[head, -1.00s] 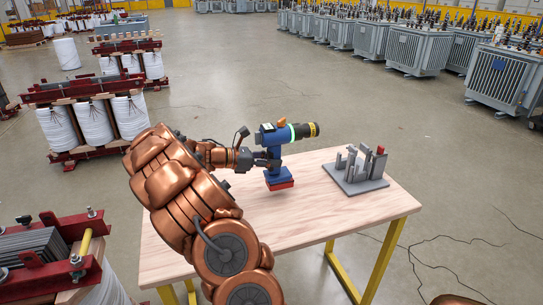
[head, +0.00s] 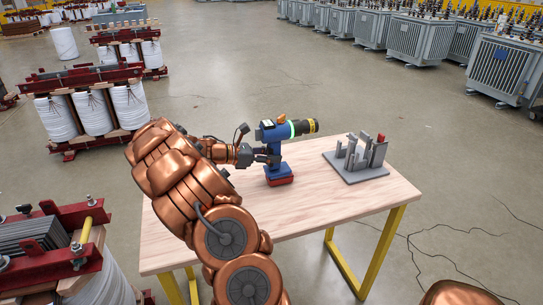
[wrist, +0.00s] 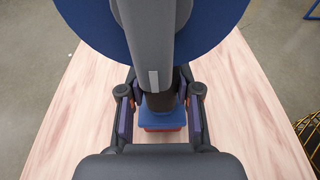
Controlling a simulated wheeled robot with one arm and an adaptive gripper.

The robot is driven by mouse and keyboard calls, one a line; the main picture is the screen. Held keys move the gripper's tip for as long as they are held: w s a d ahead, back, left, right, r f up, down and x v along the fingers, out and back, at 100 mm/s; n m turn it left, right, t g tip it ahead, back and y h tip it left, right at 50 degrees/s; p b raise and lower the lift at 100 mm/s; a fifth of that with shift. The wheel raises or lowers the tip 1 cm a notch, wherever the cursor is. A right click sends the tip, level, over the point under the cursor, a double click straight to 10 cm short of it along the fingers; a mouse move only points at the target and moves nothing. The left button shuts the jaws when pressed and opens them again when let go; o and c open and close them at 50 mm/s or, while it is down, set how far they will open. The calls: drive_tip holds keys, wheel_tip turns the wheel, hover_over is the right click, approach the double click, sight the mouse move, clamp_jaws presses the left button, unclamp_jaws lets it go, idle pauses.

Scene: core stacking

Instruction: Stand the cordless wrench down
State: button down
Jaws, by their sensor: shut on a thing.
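My gripper (head: 268,156) comes from the left and is shut on the wrench's handle. In the wrist view, my gripper (wrist: 160,105) has a finger on each side of the dark handle, with the blue and red base (wrist: 162,119) below. The wrench's body hides much of that view.
A grey stand (head: 355,165) with upright posts and a red-tipped piece is on the table, right of the wrench. Red-framed cores with white coils (head: 90,115) stand on the floor at left. Grey transformers (head: 420,42) line the back right.

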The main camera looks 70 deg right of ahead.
drive_tip(key=shift+f, duration=0.25)
idle(0.5)
drive_tip(key=c, duration=0.7)
unclamp_jaws()
drive_tip(key=shift+f, duration=0.1)
drive_tip(key=shift+w+a, duration=0.1)
drive_tip(key=v, duration=1.1)
drive_tip(key=shift+w+a, duration=0.2)
drive_tip(key=shift+w, duration=0.1)
